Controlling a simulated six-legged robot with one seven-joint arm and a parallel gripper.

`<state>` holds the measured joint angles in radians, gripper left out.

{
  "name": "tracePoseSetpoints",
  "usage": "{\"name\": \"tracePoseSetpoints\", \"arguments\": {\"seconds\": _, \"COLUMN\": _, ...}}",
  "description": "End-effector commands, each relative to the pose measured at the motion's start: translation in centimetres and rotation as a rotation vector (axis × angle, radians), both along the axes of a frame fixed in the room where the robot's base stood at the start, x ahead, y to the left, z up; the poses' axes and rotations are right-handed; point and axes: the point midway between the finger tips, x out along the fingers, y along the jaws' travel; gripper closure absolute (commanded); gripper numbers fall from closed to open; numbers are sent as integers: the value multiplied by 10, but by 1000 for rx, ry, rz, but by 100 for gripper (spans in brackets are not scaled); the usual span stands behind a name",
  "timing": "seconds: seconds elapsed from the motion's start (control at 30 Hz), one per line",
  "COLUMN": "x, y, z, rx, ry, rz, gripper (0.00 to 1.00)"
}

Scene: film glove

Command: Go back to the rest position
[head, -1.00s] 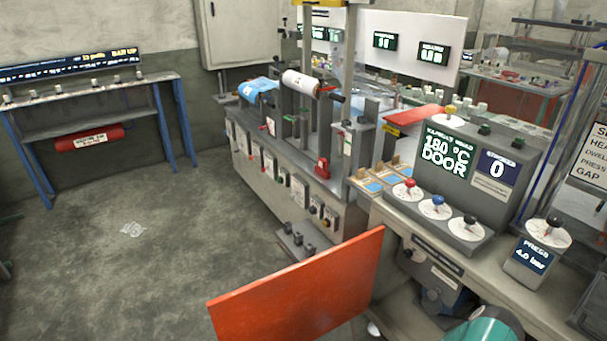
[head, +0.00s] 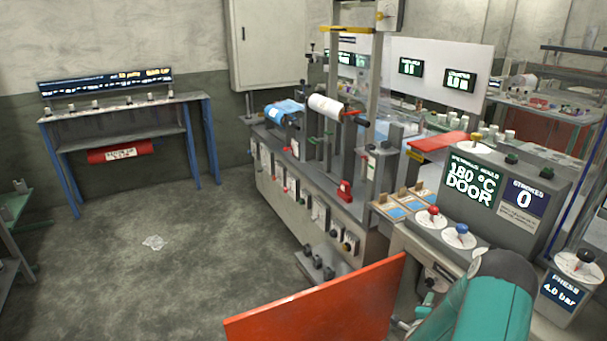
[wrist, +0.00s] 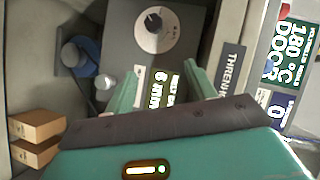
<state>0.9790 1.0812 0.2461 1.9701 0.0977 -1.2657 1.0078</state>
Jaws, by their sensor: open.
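My gripper (wrist: 160,80) shows in the wrist view with its two green fingers apart and nothing between them. A small lit display (wrist: 163,90) shows beyond the gap between the fingers. In the head view my teal arm reaches in at the lower right, in front of the control console (head: 500,185); the gripper itself cannot be made out clearly there. In the wrist view a white dial with a black knob (wrist: 155,22) lies beyond the fingertips, apart from them.
An orange-red panel (head: 315,305) stands low, left of my arm. The console carries a red knob (head: 433,211) and a blue knob (head: 461,230). A press display (head: 563,290) is at the right. A long machine (head: 300,200) stands behind. The floor (head: 130,280) at left is mostly clear.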

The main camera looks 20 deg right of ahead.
Motion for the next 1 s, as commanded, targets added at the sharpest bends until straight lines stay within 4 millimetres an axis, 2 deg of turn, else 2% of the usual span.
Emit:
{"name": "tracePoseSetpoints", "arguments": {"seconds": 0.03, "x": 19, "y": 9, "z": 23, "rx": -14, "ry": 38, "rz": 57, "gripper": 45}}
{"name": "tracePoseSetpoints", "arguments": {"seconds": 0.2, "x": 61, "y": 48, "z": 80, "rx": -44, "ry": 189, "rz": 231, "gripper": 45}}
{"name": "tracePoseSetpoints", "arguments": {"seconds": 0.4, "x": 93, "y": 107, "z": 145, "rx": -101, "ry": 365, "rz": 427, "gripper": 45}}
{"name": "tracePoseSetpoints", "arguments": {"seconds": 0.5, "x": 99, "y": 140, "z": 176, "rx": -135, "ry": 451, "rz": 521, "gripper": 45}}
{"name": "tracePoseSetpoints", "arguments": {"seconds": 0.63, "x": 99, "y": 185, "z": 216, "rx": -185, "ry": 558, "rz": 640, "gripper": 45}}
{"name": "tracePoseSetpoints", "arguments": {"seconds": 0.77, "x": 89, "y": 230, "z": 251, "rx": -238, "ry": 662, "rz": 754, "gripper": 45}}
{"name": "tracePoseSetpoints", "arguments": {"seconds": 0.87, "x": 74, "y": 265, "z": 277, "rx": -281, "ry": 738, "rz": 840, "gripper": 45}}
{"name": "tracePoseSetpoints", "arguments": {"seconds": 1.0, "x": 46, "y": 311, "z": 308, "rx": -344, "ry": 840, "rz": 960, "gripper": 45}}
